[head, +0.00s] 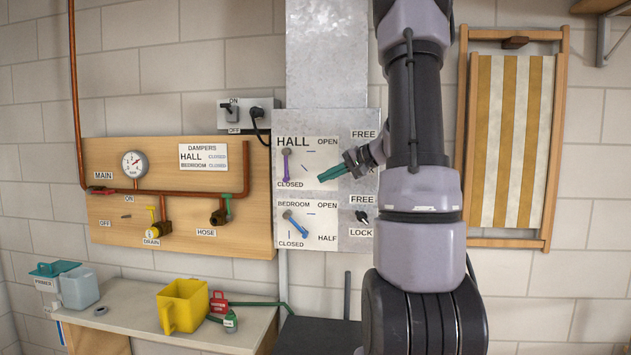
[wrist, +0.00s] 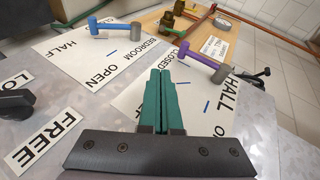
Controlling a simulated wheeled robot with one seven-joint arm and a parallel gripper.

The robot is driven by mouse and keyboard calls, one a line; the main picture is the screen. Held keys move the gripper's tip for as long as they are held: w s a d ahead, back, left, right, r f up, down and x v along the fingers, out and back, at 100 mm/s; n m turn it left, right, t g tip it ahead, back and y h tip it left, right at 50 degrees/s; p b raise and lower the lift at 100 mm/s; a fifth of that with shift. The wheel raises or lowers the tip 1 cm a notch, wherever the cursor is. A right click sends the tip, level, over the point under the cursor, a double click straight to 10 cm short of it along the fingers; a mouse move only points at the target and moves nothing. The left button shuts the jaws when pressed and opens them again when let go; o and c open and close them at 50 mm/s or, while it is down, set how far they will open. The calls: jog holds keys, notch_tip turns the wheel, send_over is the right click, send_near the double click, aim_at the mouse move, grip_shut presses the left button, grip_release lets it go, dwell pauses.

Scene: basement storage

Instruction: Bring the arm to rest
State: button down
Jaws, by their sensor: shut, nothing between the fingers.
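My gripper (head: 333,172) has teal fingers and is shut and empty. In the head view it hangs in front of the damper panel, beside the FREE plate and right of the purple hall lever (head: 287,165). In the wrist view the closed fingers (wrist: 160,99) point towards the panel, apart from both levers. The purple lever (wrist: 205,63) points down at CLOSED in the head view. The blue bedroom lever (head: 296,222) is tilted, its upper end to the left; it also shows in the wrist view (wrist: 113,25). My arm reaches up and partly hides the panel's right side.
A pipe board (head: 100,220) with gauge (head: 135,164) and valves stands left of the panel. A bench (head: 140,315) below holds a yellow jug (head: 180,304) and a grey-blue container (head: 79,287). A folded striped deckchair (head: 512,130) hangs at the right. A black lock knob (head: 361,217) is near my arm.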

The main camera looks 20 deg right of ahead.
jog(key=shift+v, duration=2.2)
